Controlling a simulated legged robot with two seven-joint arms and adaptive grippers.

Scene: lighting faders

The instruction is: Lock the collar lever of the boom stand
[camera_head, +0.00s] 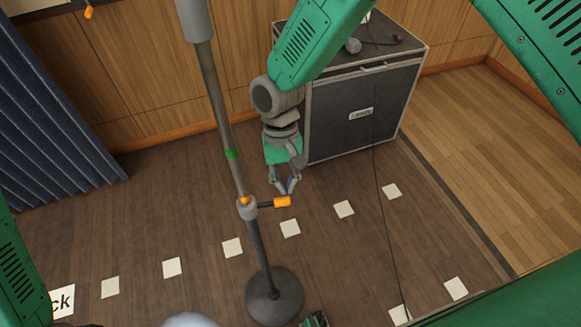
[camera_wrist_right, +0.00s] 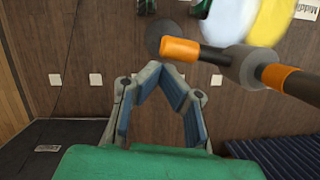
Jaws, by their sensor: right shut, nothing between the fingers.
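The boom stand (camera_head: 220,100) is a grey pole on a round dark base (camera_head: 275,296). Its grey collar (camera_head: 247,207) carries a lever with an orange grip (camera_head: 282,201), which sticks out roughly level to the right. My right gripper (camera_head: 288,191) is shut and empty, just above the orange grip in the head view. In the right wrist view the closed fingertips (camera_wrist_right: 152,68) are beside the orange grip (camera_wrist_right: 180,49), with the collar (camera_wrist_right: 240,68) to the right. Whether the fingers touch the grip, I cannot tell. My left gripper cannot be made out.
A black speaker cabinet (camera_head: 361,113) stands behind my right arm. White floor squares (camera_head: 232,247) cross the dark wood floor, and a thin cable (camera_head: 377,200) hangs at the right. A blue curtain (camera_head: 50,110) is at the left. The floor right of the stand is mostly free.

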